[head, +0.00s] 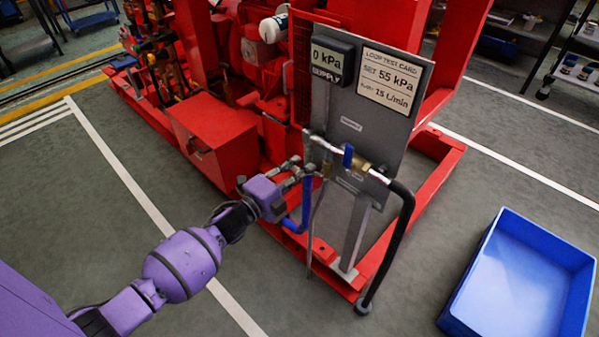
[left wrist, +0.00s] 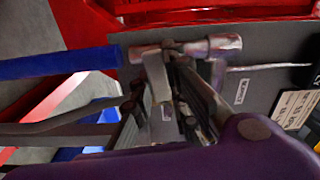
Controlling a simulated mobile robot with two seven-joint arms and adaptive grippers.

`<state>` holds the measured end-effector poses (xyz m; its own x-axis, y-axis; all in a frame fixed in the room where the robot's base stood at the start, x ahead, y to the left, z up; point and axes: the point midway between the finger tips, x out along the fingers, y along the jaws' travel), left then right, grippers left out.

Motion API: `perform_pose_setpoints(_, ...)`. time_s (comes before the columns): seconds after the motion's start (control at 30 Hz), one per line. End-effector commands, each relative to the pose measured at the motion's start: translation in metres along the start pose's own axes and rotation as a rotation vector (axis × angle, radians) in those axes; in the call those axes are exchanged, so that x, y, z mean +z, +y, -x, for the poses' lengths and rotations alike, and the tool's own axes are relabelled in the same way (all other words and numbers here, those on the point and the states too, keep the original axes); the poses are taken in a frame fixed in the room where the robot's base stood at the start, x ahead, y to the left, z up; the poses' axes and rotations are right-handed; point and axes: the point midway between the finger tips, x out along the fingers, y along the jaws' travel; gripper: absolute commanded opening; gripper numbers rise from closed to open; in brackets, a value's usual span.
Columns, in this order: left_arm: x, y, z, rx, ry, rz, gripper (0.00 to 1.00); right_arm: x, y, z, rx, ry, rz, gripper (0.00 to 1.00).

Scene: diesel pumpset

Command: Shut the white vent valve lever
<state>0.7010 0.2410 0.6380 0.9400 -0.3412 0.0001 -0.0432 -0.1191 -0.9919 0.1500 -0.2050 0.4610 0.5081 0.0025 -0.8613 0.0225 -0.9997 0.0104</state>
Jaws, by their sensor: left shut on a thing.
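My left gripper (head: 308,168) reaches in from the left to the left end of the pipework on the grey panel (head: 375,125). In the left wrist view its fingers (left wrist: 160,105) are shut around a pale, flat lever, which looks like the white vent valve lever (left wrist: 155,77). The lever hangs from a metal fitting (left wrist: 208,47) on the pipe. In the head view the fingers hide most of this lever. A second lever, blue (head: 348,157), stands by a brass valve (head: 361,165) to the right. My right gripper is not in view.
A gauge reading 0 kPa (head: 328,62) and a card reading 55 kPa (head: 391,80) are on the panel. A blue hose (head: 304,208) hangs beside my fingers, and a black hose (head: 402,225) at the right. A blue bin (head: 470,320) lies on the floor. Red frame surrounds the panel.

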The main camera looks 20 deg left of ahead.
Motion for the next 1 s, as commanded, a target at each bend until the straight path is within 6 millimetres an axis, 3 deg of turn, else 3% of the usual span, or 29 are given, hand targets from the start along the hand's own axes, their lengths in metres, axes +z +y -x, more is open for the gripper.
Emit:
perform_pose_setpoints(0.73,-0.0004,-0.0036,0.0007,0.002,0.0,-0.093,0.0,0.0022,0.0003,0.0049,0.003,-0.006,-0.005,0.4)
perform_pose_setpoints(0.77,-0.0004,-0.0036,0.0007,0.002,0.0,-0.093,0.16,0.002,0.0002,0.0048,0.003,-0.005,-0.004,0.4)
perform_pose_setpoints(0.9,-0.0004,-0.0038,0.0006,0.002,0.0,-0.093,0.34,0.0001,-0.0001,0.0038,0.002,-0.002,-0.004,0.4)
perform_pose_setpoints(1.0,-0.0003,-0.0042,0.0004,0.001,0.0,-0.092,0.34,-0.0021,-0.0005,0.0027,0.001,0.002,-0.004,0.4)
